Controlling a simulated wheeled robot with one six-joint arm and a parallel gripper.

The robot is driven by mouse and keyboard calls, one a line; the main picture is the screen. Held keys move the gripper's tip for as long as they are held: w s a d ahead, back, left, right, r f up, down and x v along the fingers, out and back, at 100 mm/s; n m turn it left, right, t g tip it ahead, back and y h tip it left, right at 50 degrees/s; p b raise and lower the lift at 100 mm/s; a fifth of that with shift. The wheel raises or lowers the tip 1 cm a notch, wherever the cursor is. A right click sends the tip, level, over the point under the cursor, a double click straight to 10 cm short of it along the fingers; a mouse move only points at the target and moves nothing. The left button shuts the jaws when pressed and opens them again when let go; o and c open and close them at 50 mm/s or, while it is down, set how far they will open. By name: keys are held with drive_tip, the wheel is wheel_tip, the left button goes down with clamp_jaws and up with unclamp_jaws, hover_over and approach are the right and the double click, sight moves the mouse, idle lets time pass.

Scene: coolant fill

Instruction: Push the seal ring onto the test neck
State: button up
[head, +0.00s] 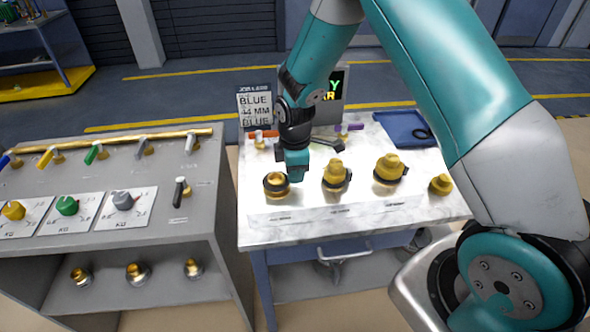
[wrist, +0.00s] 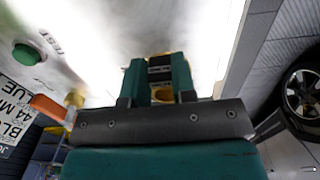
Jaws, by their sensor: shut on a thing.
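My gripper (head: 296,172) points down over the left part of the light table top, beside the leftmost brass neck (head: 276,190). A black seal ring (head: 267,181) shows at that neck, around its upper part. In the wrist view, the green fingers (wrist: 160,80) are shut on a black piece (wrist: 160,68), which looks like part of the seal ring. Yellow brass shows close beside and between the fingers. The fingers hide the ring's right side, so I cannot tell how far down or how level it sits.
Capped brass necks stand to the right, a middle one (head: 335,174) and a larger one (head: 389,167), with a small brass piece (head: 440,184) beyond. A blue tray (head: 392,121) holds a black ring (head: 423,134). A sign (head: 255,105) stands behind. A grey valve console (head: 110,170) stands left.

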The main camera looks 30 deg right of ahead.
drive_tip(key=shift+f+b, duration=0.5)
drive_tip(key=shift+f, duration=0.3)
drive_tip(key=o, duration=0.9)
drive_tip(key=shift+r, duration=0.1)
wheel_tip(320, 180, up, 17)
drive_tip(key=b, duration=0.2)
drive_tip(key=shift+r, duration=0.15)
drive_tip(key=s+a+r+m+y, duration=0.1)
drive_tip(key=s+a+r+m, duration=0.1)
drive_tip(key=s, duration=0.6)
drive_tip(key=s+a+r+m+y, duration=0.1)
drive_tip(key=s+a+m, duration=0.2)
drive_tip(key=s, duration=0.6)
drive_tip(key=s+a+r+m+y, duration=0.2)
drive_tip(key=s+a, duration=0.3)
drive_tip(key=s, duration=0.3)
drive_tip(key=shift+s+r, duration=0.3)
drive_tip(key=shift+r, duration=0.05)
